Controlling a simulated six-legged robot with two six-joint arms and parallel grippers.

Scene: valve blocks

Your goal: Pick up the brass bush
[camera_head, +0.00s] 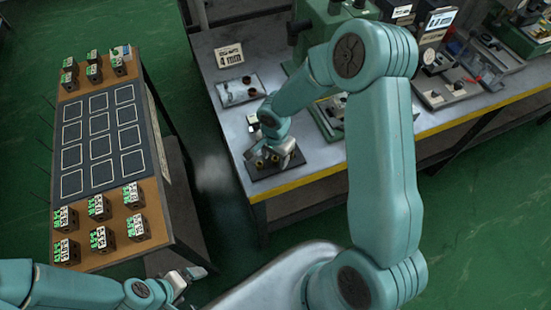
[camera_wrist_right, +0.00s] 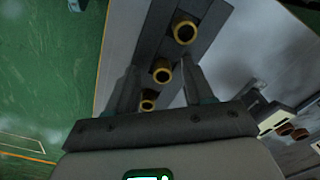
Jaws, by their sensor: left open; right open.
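Brass bushes stand in a row on a dark holder (camera_head: 290,168) at the workbench's near left corner. The right wrist view shows three: a far one (camera_wrist_right: 184,31), a middle one (camera_wrist_right: 161,71) and a near one (camera_wrist_right: 148,101). My right gripper (camera_head: 274,151) is over the holder with its jaws open. In the right wrist view its fingers (camera_wrist_right: 160,80) stand either side of the row, with the middle and near bushes appearing between them. I cannot tell whether they touch a bush. My left gripper (camera_head: 194,273) is open and empty near the other table's front right corner.
A grey tray (camera_head: 238,91) with dark parts and a "4 mm" sign (camera_head: 229,55) lie behind the holder. A green machine (camera_head: 330,115) stands to its right. The left table (camera_head: 150,190) carries valve blocks (camera_head: 100,238) and a dark outlined panel (camera_head: 101,141).

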